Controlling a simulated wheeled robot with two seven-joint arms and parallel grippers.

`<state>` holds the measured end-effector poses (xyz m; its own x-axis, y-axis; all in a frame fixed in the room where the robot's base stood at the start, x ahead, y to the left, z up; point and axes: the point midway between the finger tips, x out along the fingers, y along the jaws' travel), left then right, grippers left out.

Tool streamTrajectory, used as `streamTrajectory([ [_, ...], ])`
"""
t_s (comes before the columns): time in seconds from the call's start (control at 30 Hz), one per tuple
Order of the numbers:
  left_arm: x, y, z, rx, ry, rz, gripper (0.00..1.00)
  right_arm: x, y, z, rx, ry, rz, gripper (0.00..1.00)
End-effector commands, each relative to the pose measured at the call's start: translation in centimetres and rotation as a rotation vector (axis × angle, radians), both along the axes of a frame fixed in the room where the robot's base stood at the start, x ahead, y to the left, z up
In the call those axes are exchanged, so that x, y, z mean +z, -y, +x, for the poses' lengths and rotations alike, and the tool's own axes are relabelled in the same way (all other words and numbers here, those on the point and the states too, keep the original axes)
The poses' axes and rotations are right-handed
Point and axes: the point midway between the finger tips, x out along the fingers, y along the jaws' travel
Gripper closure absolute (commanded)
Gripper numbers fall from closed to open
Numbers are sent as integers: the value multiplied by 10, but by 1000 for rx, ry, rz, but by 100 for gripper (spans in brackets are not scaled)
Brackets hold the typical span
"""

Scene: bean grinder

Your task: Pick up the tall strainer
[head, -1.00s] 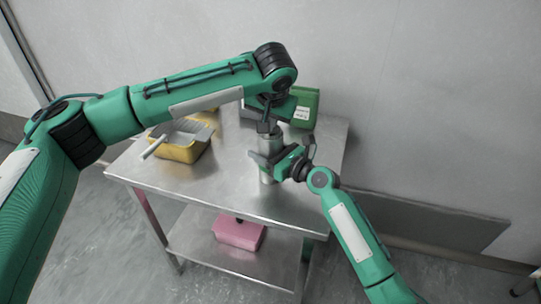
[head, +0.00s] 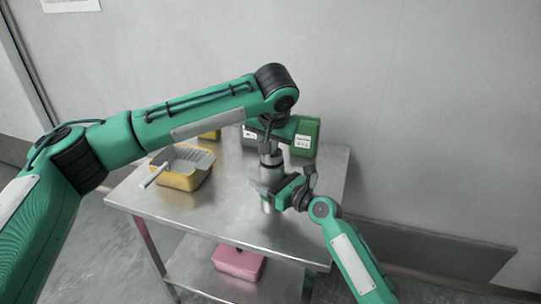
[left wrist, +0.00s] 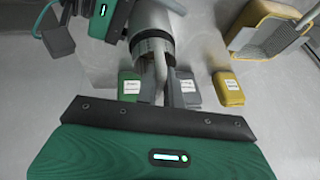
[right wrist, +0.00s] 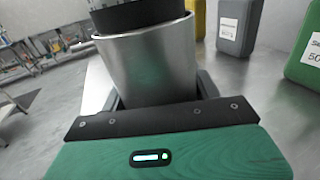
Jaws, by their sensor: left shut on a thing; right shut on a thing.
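A tall silver cylinder, looking like a bean grinder (head: 269,206), stands upright on the metal table. My right gripper (head: 277,192) is shut around its body from the right; that body fills the right wrist view (right wrist: 145,70). My left gripper (head: 268,143) is above it, and in the left wrist view it is shut on the bent metal crank handle (left wrist: 158,58). A pale, mesh-like piece with a long handle (head: 190,158) rests in a yellow tray (head: 180,181) at the table's left. I cannot tell whether this is the tall strainer.
A green labelled box (head: 306,137), a grey one (head: 249,137) and a yellow one (head: 210,134) stand at the back of the table (head: 228,225). A pink box (head: 239,262) is on the lower shelf. The table's front is clear.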

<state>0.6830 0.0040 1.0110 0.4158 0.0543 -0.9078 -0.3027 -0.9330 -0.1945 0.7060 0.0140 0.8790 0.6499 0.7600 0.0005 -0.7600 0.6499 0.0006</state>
Motion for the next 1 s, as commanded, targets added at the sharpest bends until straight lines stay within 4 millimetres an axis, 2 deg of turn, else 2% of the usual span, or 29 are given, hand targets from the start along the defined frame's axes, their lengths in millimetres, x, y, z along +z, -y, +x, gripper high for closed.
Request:
streamTrajectory([
  [0.03,16,1,1,0,7,-5,100,-1,0,0,0,-3,-2,67],
  [0.3,90,1,0,-1,7,-5,100,-2,0,0,1,-3,-2,67],
  [0.5,133,1,0,-2,5,-3,100,-2,0,0,1,-3,-2,67],
  [0.7,154,0,0,-1,4,-1,100,-2,0,0,0,-3,-2,67],
  [1.0,159,0,0,-1,4,-1,100,-1,0,0,0,-3,-2,67],
])
